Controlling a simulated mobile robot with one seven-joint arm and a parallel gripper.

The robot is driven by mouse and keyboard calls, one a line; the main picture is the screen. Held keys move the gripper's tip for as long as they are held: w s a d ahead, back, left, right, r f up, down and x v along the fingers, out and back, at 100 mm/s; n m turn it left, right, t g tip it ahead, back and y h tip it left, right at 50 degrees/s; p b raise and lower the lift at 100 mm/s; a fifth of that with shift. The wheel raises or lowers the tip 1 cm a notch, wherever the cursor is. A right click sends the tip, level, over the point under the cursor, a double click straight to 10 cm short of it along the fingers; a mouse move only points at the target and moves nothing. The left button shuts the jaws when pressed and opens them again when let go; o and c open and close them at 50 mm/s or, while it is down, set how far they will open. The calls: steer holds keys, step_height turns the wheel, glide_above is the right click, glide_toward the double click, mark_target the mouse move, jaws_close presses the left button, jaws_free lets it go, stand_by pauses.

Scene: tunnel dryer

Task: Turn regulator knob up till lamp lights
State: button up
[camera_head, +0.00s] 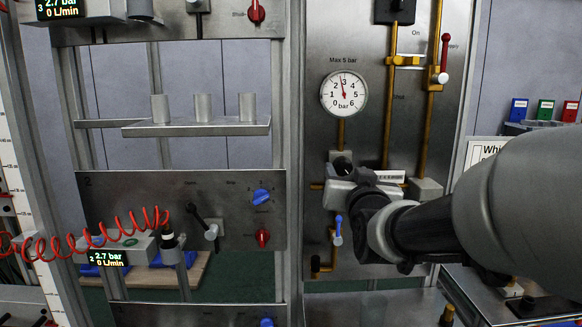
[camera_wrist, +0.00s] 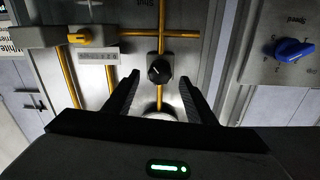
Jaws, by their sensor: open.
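The black round regulator knob (camera_wrist: 158,71) with a pale mark shows in the wrist view, on the yellow pipework. My gripper (camera_wrist: 161,76) is open, with one fingertip on each side of the knob and a gap to it on both sides. I cannot tell whether the tips reach the knob's depth. In the head view my gripper (camera_head: 345,178) is at the steel panel below the gauge and hides most of the knob. The round gauge (camera_head: 344,93), marked "Max 5 bar", has its red needle a little below 3. I cannot make out a lamp.
Left of the gauge panel are a shelf (camera_head: 196,127) with cylinders, a panel with a blue knob (camera_head: 261,197) and a red knob (camera_head: 262,237), and a coiled red hose (camera_head: 95,236). A blue-handled valve (camera_head: 338,230) sits just below my gripper. A red-handled valve (camera_head: 444,58) is upper right.

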mark_target(342, 166)
steer(key=shift+w, duration=1.4)
steer(key=c, duration=1)
steer(key=shift+f+m+b, duration=0.3)
steer(key=shift+m+b, duration=0.1)
steer(key=shift+b, duration=0.45)
steer(key=shift+c, duration=0.2)
steer(key=shift+m+b, duration=0.4)
steer(key=shift+b, duration=0.25)
steer(key=shift+r+m+b, duration=0.25)
steer(key=shift+m+b, duration=0.4)
steer(key=shift+m, duration=0.05)
steer(key=o, duration=1)
